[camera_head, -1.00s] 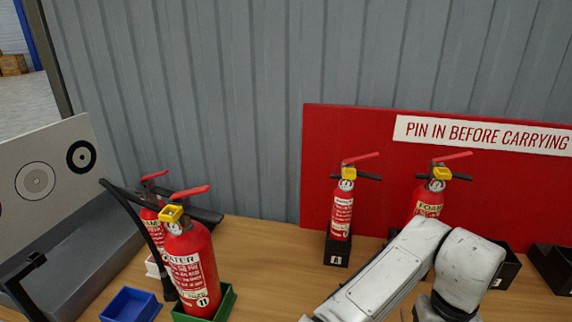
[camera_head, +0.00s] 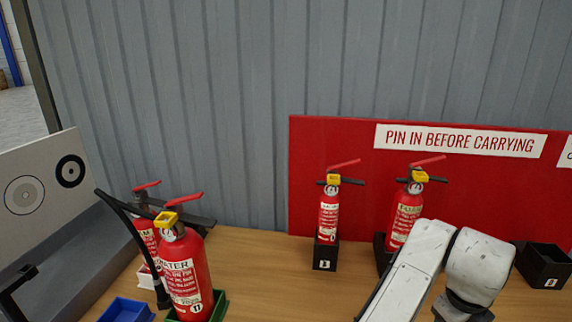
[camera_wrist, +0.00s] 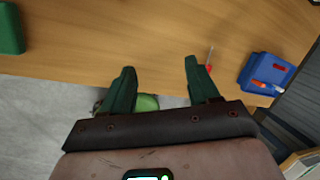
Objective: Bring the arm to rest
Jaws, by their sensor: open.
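My gripper (camera_wrist: 159,82) shows in the wrist view with its two dark green fingers apart and nothing between them. It hangs over the front edge of the wooden bench (camera_wrist: 130,35), with a patch of floor below. In the head view my white arm crosses the bench at the lower right, and the gripper itself is out of that picture. A small red-tipped item (camera_wrist: 210,62) lies on the bench right of the fingers.
A water extinguisher (camera_head: 187,272) stands in a green tray, with another extinguisher (camera_head: 146,238) behind. Two more (camera_head: 328,215) (camera_head: 405,218) stand before the red board (camera_head: 305,150). A blue bin (camera_wrist: 258,66) sits at the bench edge. An empty black box (camera_head: 545,268) is at right.

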